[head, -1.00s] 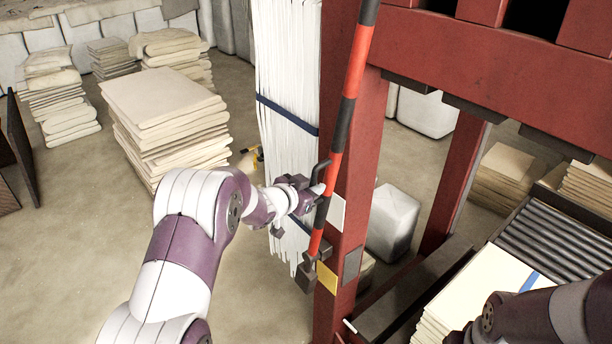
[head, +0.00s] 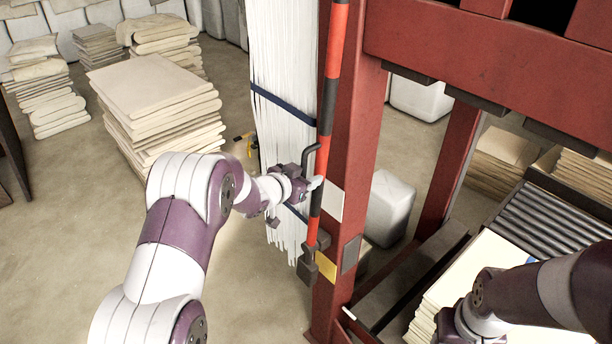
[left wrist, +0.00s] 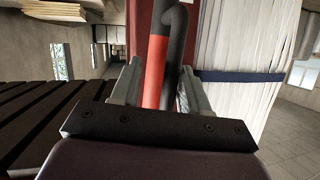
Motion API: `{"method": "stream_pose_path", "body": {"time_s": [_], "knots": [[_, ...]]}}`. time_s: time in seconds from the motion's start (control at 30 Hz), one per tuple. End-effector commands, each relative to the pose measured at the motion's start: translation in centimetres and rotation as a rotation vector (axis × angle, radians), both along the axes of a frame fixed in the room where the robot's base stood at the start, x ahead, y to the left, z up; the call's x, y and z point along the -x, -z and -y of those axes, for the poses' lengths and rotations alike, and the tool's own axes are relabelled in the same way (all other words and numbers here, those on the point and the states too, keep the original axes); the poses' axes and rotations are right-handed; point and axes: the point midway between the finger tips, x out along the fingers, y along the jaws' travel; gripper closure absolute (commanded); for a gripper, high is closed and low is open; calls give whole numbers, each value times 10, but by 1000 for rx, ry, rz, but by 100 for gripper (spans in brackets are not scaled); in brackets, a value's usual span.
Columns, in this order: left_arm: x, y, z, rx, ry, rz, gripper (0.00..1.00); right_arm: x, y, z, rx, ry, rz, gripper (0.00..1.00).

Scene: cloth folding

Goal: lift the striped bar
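The red and black striped bar (head: 326,130) stands nearly upright in front of a red post. Its lower end meets a dark bracket (head: 309,262). A bent black handle (head: 309,156) sticks out from its side. My left gripper (head: 317,183) is at the bar just below the handle's bend. In the left wrist view its two fingers (left wrist: 158,88) stand apart, with the red part of the bar (left wrist: 154,75) and the black handle (left wrist: 177,45) between them. The right finger looks close to the handle; contact is unclear. My right gripper is out of view; only its arm shows at lower right.
The red frame's post (head: 352,150) is right behind the bar. White hanging strips (head: 283,130) with blue bands are close on the left. Cloth stacks (head: 155,95) stand on the floor. A roller conveyor (head: 550,225) and a pale stack (head: 480,275) are at right.

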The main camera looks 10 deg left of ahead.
Motion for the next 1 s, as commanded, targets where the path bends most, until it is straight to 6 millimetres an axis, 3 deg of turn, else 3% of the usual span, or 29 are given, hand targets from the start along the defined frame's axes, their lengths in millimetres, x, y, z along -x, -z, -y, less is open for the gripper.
{"method": "stream_pose_path", "body": {"time_s": [0.4, 0.53, 1.0], "knots": [[0, -2, 1, 0, 3, 5, 58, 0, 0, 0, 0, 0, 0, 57], [8, -4, -3, -1, 2, 6, 58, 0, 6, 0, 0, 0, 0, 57], [94, -39, -44, 0, -1, 5, 58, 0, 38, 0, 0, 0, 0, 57]]}}
